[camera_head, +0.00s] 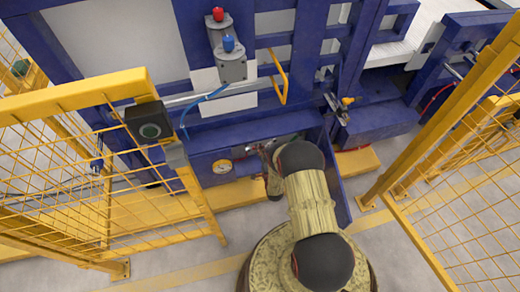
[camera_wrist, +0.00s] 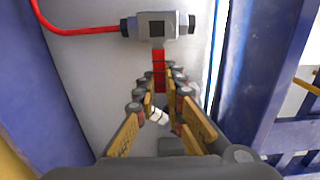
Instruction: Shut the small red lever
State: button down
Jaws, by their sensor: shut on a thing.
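The small red lever (camera_wrist: 159,61) hangs down from a grey valve body (camera_wrist: 160,24) in the wrist view. My gripper (camera_wrist: 162,80) has its two fingers on either side of the lever's lower part, shut on it. The fingertips cover some of the lever's lower end. In the head view my gripper (camera_head: 263,148) reaches into the open blue compartment at the base of the machine. My arm hides much of the compartment there, and the lever is too small to make out clearly.
A red hose (camera_wrist: 82,30) leaves the valve to the left. Blue compartment walls (camera_wrist: 62,75) stand close on both sides. Yellow mesh fences (camera_head: 95,170) stand at left and right.

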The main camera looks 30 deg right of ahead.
jog(key=shift+s+f, duration=0.1)
jog(key=shift+f, duration=0.05)
jog(key=c, duration=1.8)
grip_release()
jog(key=shift+c, duration=0.2)
jog(key=v, duration=1.2)
